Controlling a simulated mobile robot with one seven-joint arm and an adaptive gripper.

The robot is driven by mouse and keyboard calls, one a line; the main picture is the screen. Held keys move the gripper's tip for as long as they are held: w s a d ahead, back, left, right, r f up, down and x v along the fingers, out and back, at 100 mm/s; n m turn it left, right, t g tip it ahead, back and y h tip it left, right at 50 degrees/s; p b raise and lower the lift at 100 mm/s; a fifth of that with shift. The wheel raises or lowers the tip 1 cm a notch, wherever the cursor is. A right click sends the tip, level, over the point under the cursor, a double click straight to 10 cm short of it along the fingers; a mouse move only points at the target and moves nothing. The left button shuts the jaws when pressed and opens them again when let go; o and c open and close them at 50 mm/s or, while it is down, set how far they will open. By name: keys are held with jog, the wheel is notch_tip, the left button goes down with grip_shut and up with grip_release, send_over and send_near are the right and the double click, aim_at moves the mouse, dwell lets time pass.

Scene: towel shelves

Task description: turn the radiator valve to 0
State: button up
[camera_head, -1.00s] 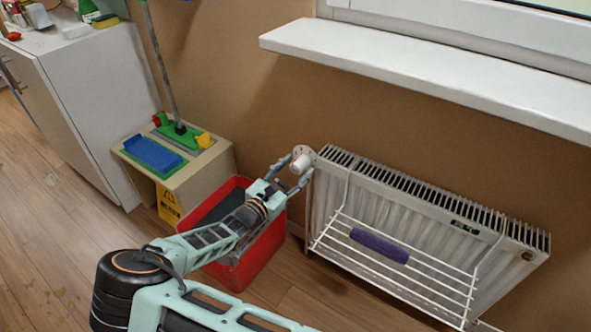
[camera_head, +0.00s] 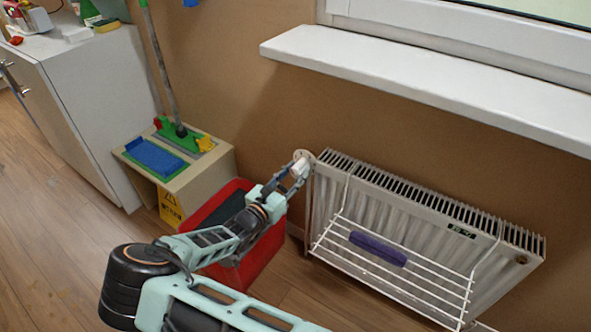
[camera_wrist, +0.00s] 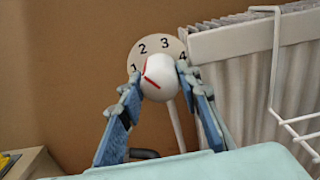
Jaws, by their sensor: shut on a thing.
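The radiator valve is a white round knob (camera_wrist: 158,78) with red marks, in the middle of the wrist view. The red mark's upper end lies on the knob's left side, facing between 1 and 2; I see no 0. My gripper (camera_wrist: 160,73) is shut on the knob, one blue finger on each side. In the head view the knob (camera_head: 299,169) is at the radiator's upper left end, partly hidden by my gripper (camera_head: 296,172).
The white radiator (camera_head: 420,215) is right of the valve, with a wire rack (camera_head: 400,281) and a purple roll (camera_head: 378,248) on its front. A red bin (camera_head: 262,262) stands below my arm. A small stand (camera_head: 208,178) is left. A white windowsill (camera_head: 440,85) juts out above.

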jog(key=n+p, duration=0.3)
jog(key=n, duration=0.1)
jog(key=shift+r+n, duration=0.15)
jog(key=shift+n, duration=0.15)
jog(key=n+p, duration=0.1)
jog(key=n, duration=0.3)
jog(key=shift+n, duration=0.3)
jog(key=n+p, duration=0.1)
jog(key=n, duration=0.3)
jog(key=shift+n, duration=2.3)
jog(key=o, duration=1.2)
jog(key=shift+c, duration=0.2)
jog(key=shift+s+a, duration=0.1)
